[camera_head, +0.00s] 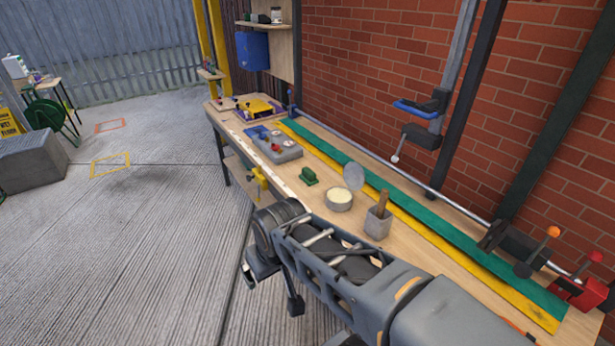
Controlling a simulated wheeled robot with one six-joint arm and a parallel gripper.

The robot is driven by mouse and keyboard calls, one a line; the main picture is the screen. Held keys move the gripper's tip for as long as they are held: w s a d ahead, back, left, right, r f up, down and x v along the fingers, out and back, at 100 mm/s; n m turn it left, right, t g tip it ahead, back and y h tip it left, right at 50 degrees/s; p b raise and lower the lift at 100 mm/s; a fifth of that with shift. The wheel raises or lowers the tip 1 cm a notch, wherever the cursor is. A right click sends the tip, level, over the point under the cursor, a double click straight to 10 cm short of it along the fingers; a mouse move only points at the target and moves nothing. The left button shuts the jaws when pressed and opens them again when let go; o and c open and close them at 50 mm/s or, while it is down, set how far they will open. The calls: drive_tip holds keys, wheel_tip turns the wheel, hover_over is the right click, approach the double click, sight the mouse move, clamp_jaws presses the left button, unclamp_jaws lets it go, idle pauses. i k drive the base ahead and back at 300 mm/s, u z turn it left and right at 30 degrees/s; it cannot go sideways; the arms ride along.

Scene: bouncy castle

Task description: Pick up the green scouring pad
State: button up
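A small green block-like object (308,176), which looks like the green scouring pad, lies on the wooden workbench (290,190) left of a round open tin (339,199). Its fine texture is too small to tell. My gripper (272,288) is in front of the bench's near edge, over the concrete floor, lower in the picture than the pad. Its two fingers are apart with nothing seen between them. It is clear of the pad.
A grey tray (279,150) sits left of the pad. A grey pot with a wooden handle (378,222) stands right of the tin. Green and yellow strips (440,226) run along the bench back. A yellow clamp (259,181) grips the front edge.

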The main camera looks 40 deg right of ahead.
sight(309, 177)
drive_tip(key=z, duration=0.45)
drive_tip(key=k, duration=0.55)
drive_tip(key=u, duration=0.25)
drive_tip(key=i, duration=0.7)
drive_tip(key=u, duration=0.55)
drive_tip(key=i, duration=0.75)
drive_tip(key=z, duration=0.95)
drive_tip(key=i, duration=0.7)
drive_tip(key=z, duration=0.85)
